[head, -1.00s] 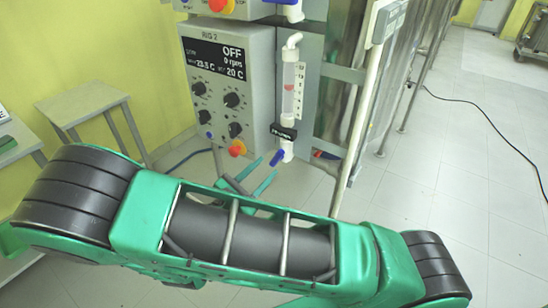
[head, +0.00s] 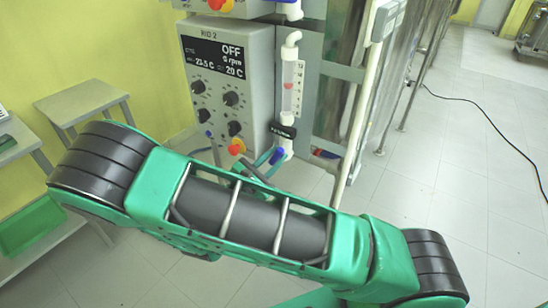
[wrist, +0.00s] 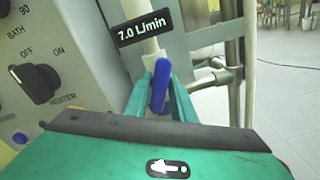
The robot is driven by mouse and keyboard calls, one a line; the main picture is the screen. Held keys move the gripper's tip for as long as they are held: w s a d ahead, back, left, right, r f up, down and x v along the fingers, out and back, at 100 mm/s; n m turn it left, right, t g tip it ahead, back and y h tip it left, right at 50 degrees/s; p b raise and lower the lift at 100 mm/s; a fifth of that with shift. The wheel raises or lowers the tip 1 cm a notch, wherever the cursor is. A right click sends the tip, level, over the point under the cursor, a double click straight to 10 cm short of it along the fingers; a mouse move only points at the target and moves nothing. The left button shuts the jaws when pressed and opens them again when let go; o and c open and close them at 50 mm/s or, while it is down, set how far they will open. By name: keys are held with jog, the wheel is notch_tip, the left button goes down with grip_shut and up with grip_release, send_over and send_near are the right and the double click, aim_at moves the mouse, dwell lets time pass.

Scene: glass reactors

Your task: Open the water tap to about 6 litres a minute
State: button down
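The blue tap handle (wrist: 159,88) stands between the two green fingers of my gripper (wrist: 160,98) in the wrist view. The fingers are apart, one on each side; I cannot tell whether they touch it. The black flow readout (wrist: 145,27) above reads 7.0 L/min. In the head view the handle (head: 277,155) hangs at the bottom of the clear flow tube (head: 293,75), which has a red float (head: 288,86) near mid-height. My gripper (head: 268,157) reaches it from the left, partly hidden by my arm.
The grey RIG 2 control box (head: 220,90) with several knobs and a display stands just left of the tap. A white upright pipe (head: 357,130) and metal frame stand to the right. A small table (head: 80,102) is at left. The right floor is mostly clear.

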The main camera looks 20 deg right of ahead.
jog(key=shift+m, duration=0.3)
jog(key=c, duration=1.6)
grip_release()
jog(key=shift+c, duration=0.2)
jog(key=v, duration=1)
jog(key=shift+s+a, duration=0.2)
jog(key=shift+a, duration=0.15)
